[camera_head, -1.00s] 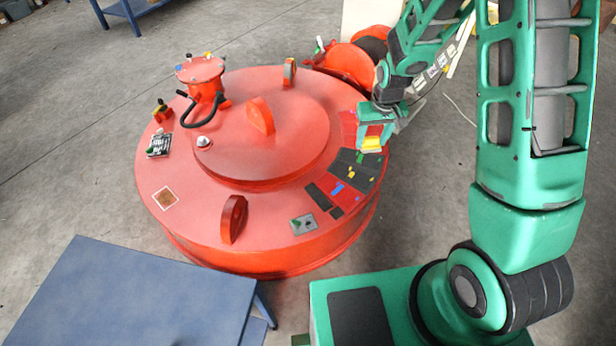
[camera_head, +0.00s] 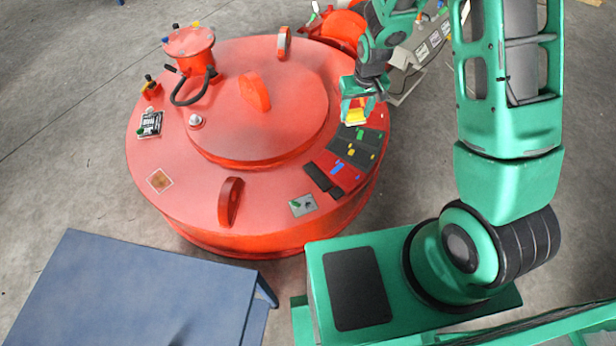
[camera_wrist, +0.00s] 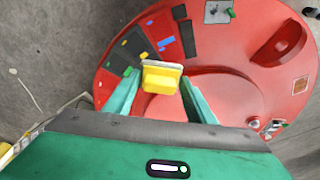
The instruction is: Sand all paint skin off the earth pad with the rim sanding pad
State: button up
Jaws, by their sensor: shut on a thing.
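My gripper (camera_head: 357,104) is shut on a yellow block with a pale grey face, which I take as the rim sanding pad (camera_head: 355,117). The pad also shows between my two fingers in the wrist view (camera_wrist: 162,79). It is held over the right rim of the big red disc, beside the dark tool panels; a gap beneath it cannot be judged. A brown square with a pale border (camera_head: 160,181), possibly the earth pad, lies on the left front rim, far from my gripper. It also shows in the wrist view (camera_wrist: 299,86). Paint skin is too small to tell.
The red magnet disc (camera_head: 215,205) has upright lugs (camera_head: 231,201) and a terminal post (camera_head: 189,52) with a black cable. Dark panels (camera_head: 356,146) carry small coloured pieces. A grey plate (camera_head: 303,206) with a green part lies on the front rim. A blue table (camera_head: 140,290) stands front left.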

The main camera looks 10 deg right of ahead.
jog(key=s+a+f+n, duration=0.1)
jog(key=s+a+f, duration=0.3)
jog(key=a+f, duration=0.4)
jog(key=s+a+f+n, duration=0.1)
jog(key=s+a+f, duration=0.3)
jog(key=a+f, duration=0.4)
notch_tip(320, 180, down, 6)
jog(key=shift+s+a+r, duration=0.15)
jog(key=shift+s+r, duration=0.05)
jog(key=shift+s, duration=0.05)
jog(key=shift+s, duration=0.1)
jog(key=shift+f, duration=3)
